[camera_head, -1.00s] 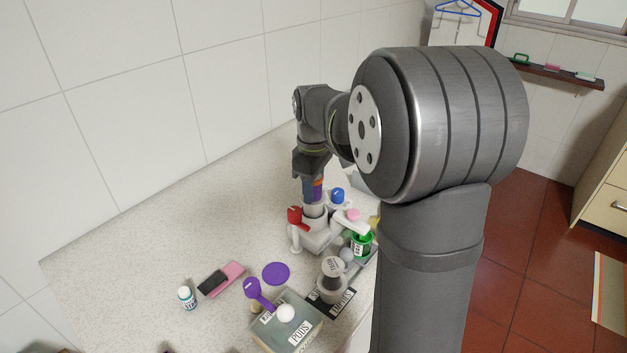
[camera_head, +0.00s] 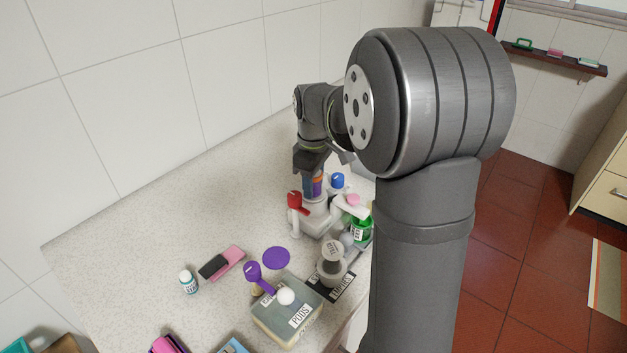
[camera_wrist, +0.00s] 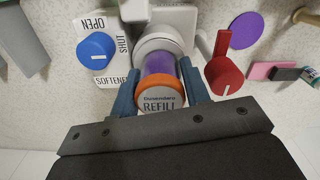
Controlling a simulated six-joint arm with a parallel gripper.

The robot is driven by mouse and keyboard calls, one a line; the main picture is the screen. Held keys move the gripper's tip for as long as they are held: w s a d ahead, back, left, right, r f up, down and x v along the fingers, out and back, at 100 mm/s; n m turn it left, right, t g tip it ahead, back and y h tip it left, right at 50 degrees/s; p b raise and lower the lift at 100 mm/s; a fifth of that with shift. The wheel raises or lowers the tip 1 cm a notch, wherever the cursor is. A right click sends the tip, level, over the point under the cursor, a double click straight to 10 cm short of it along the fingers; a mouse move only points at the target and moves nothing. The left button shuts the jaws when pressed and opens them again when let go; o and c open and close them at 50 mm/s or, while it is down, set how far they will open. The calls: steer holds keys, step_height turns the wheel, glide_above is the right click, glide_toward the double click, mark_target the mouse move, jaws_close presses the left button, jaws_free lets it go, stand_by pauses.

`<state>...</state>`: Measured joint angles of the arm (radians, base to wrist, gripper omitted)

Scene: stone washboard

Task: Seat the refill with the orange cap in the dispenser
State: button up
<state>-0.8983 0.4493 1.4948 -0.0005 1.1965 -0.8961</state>
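The refill has an orange cap (camera_wrist: 160,101) marked REFILL and a purple body (camera_wrist: 159,63); it also shows in the head view (camera_head: 317,187). My gripper (camera_wrist: 160,80) has a blue finger on each side of the refill and looks shut on it. The refill stands about upright, with its lower end at the round white collar of the dispenser (camera_wrist: 155,17). How deep it sits in the collar is hidden. In the head view my gripper (camera_head: 313,178) is above the white dispenser (camera_head: 316,220).
Beside the collar are a blue knob (camera_wrist: 95,50), with OPEN, SHUT and SOFTENER lettering, and a red lever (camera_wrist: 225,75). A green bottle (camera_head: 361,229), a grey lidded jar (camera_head: 332,258), a PODS box (camera_head: 290,315) and a purple disc (camera_head: 276,258) stand nearby.

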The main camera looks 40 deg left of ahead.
steer(key=o, duration=0.4)
step_height(320, 180, up, 17)
steer(key=shift+r, duration=0.2)
steer(key=shift+f, duration=0.1)
stand_by(0.3)
step_height(320, 180, down, 17)
steer(key=shift+f, duration=0.2)
steer(key=shift+r, duration=0.4)
